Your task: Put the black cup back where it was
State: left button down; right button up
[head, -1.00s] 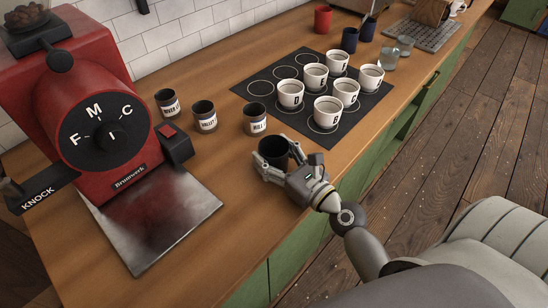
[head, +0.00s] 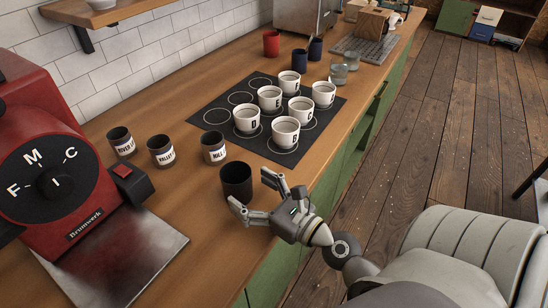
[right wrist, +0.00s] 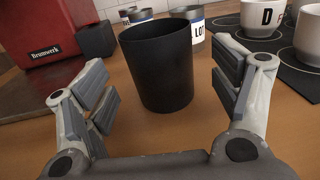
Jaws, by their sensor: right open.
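The black cup (head: 236,183) stands upright on the wooden counter, in front of the labelled dark cups. In the right wrist view the black cup (right wrist: 158,65) stands between and just beyond the fingers. My right gripper (head: 257,196) is open, with its fingers spread at the near right side of the cup and apart from it. The open fingers also show in the right wrist view (right wrist: 168,95). My left gripper is not in view.
Labelled dark cups (head: 162,151) stand in a row behind the black cup. A black mat (head: 213,117) with ringed spots holds several white lettered cups (head: 285,132). A red grinder (head: 45,170) stands at left. Bare counter (head: 190,205) lies between the grinder and black cup.

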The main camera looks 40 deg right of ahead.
jog(key=b+v, duration=0.1)
jog(key=v, duration=0.1)
jog(key=b+v, duration=0.2)
jog(key=v, duration=0.1)
jog(key=shift+s+f, duration=0.15)
jog(key=shift+f, duration=0.1)
jog(key=shift+s+d+r+b, duration=0.15)
jog(key=shift+s+b, duration=0.1)
jog(key=shift+s, duration=0.2)
jog(key=shift+s+d+r+b, duration=0.15)
jog(key=shift+s+b, duration=0.1)
jog(key=shift+s, duration=0.2)
jog(key=shift+a, duration=0.1)
